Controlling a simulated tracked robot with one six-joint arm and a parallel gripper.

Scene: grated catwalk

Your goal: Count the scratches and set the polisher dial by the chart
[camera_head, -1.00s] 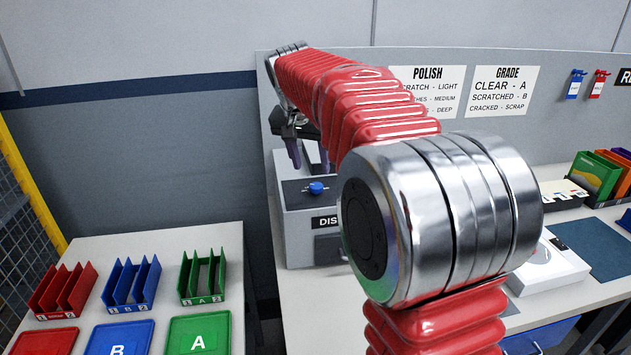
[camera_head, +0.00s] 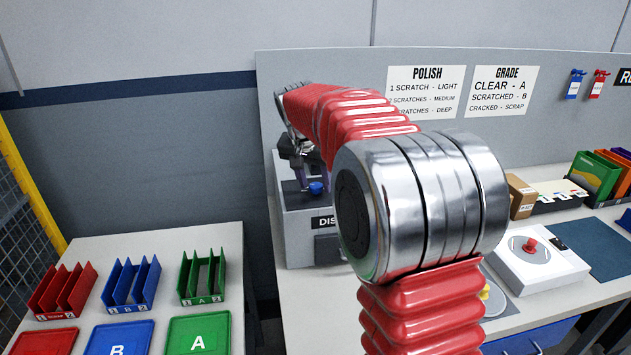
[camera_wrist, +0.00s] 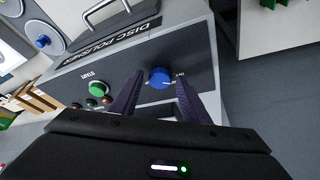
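The blue polisher dial (camera_wrist: 161,78) is on the dark panel of the grey disc polisher (camera_wrist: 130,48), labelled "DISC POLISHER". My gripper (camera_wrist: 159,76) is open, its two dark fingers on either side of the dial, with a small gap showing in the wrist view. In the head view my gripper (camera_head: 312,178) is down over the polisher (camera_head: 300,225), just above or around the dial (camera_head: 316,188). The POLISH chart (camera_head: 425,92) reads 1 scratch light, then medium, then deep; the lower lines' first characters are hidden or too small. No scratches can be made out.
A green START button (camera_wrist: 97,88) and small lights are left of the dial. A white device with a red knob (camera_head: 530,245) stands right, near a cardboard box (camera_head: 521,195). Red, blue and green racks (camera_head: 131,282) and trays fill the left table. A GRADE chart (camera_head: 503,91) hangs behind.

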